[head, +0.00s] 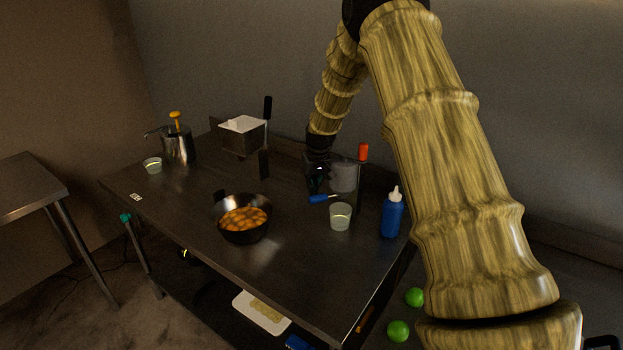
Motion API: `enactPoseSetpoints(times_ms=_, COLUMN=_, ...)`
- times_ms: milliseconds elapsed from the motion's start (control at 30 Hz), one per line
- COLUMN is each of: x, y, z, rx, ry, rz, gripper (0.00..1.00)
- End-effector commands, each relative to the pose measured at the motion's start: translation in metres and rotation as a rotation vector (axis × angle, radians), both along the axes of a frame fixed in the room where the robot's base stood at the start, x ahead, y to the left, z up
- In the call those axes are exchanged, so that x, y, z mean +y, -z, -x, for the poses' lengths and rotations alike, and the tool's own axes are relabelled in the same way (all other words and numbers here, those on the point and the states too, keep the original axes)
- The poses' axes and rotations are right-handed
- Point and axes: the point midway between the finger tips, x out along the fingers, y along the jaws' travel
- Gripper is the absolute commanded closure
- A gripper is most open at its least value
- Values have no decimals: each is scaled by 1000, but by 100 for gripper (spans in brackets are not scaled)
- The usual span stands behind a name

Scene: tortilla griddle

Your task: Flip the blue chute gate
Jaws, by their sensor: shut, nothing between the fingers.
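A small blue lever-like piece (322,198), which looks like the blue chute gate, shows low at the foot of a grey round container (343,176) on the dark table. My gripper (317,188) points down at the left side of that container, just above and behind the blue piece. The gripper is dark and small here; its fingers look shut and empty. I cannot tell whether the fingertips touch the blue piece. The container's left side is partly hidden by the gripper.
The dark table (290,265) holds a black bowl of orange pieces (243,232), a clear cup (340,216), a blue squeeze bottle (391,217), a red-topped post (362,153), a metal pump pot (179,146) and a white-topped box (242,134). The table's left middle is mostly clear.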

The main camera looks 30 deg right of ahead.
Motion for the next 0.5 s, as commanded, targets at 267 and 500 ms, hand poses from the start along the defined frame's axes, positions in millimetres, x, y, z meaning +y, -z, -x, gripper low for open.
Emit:
enactPoseSetpoints(times_ms=267, x=5, y=-6, z=21, rx=0, ry=-1, rz=0, gripper=100)
enactPoseSetpoints(times_ms=500, x=6, y=-5, z=24, rx=0, ry=-1, rz=0, gripper=100)
